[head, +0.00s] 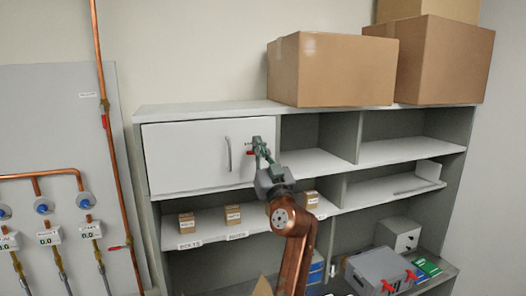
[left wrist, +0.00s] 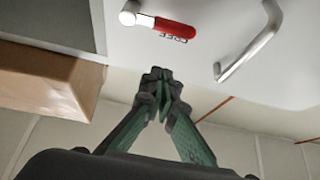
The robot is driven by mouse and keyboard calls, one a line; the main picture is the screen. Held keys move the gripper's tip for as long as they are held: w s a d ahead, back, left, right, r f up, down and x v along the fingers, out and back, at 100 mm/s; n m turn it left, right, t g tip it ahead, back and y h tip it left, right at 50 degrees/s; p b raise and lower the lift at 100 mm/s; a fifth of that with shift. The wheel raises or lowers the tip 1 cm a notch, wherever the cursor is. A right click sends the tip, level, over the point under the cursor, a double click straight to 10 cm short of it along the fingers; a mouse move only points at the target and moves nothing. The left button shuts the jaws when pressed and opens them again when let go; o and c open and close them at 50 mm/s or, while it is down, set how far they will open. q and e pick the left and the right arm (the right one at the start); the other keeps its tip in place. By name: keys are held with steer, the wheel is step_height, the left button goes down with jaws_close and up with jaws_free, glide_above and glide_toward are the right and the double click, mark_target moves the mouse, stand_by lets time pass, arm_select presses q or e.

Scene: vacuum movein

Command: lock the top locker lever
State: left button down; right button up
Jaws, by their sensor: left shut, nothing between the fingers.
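The top locker is a light grey door (head: 195,155) at the upper left of the shelf unit, and it looks closed. Its red lever (head: 250,152) is at the door's right edge, partly hidden by my left gripper (head: 263,143). In the left wrist view the red lever (left wrist: 175,28) lies nearly level, slightly tilted, with its pale pivot at its left end. Upside-down lettering that seems to read FREE is beside it. My left gripper (left wrist: 159,82) is shut and empty, its fingertips apart from the lever in that view. My right gripper is not seen.
A curved metal door handle (head: 228,154) sits left of the lever; it also shows in the left wrist view (left wrist: 252,43). A cardboard box (head: 333,70) stands on top of the unit. Open compartments lie right of the door. Copper pipes (head: 107,120) run up the wall at left.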

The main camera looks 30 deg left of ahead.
arm_select(q)
steer(key=shift+p+x, duration=0.3)
steer(key=shift+x, duration=0.8)
step_height(320, 180, down, 3)
steer(key=shift+w+a+r+p, duration=0.1)
steer(key=shift+w+r+p, duration=0.05)
steer(key=shift+p, duration=0.15)
steer(key=shift+f, duration=0.7)
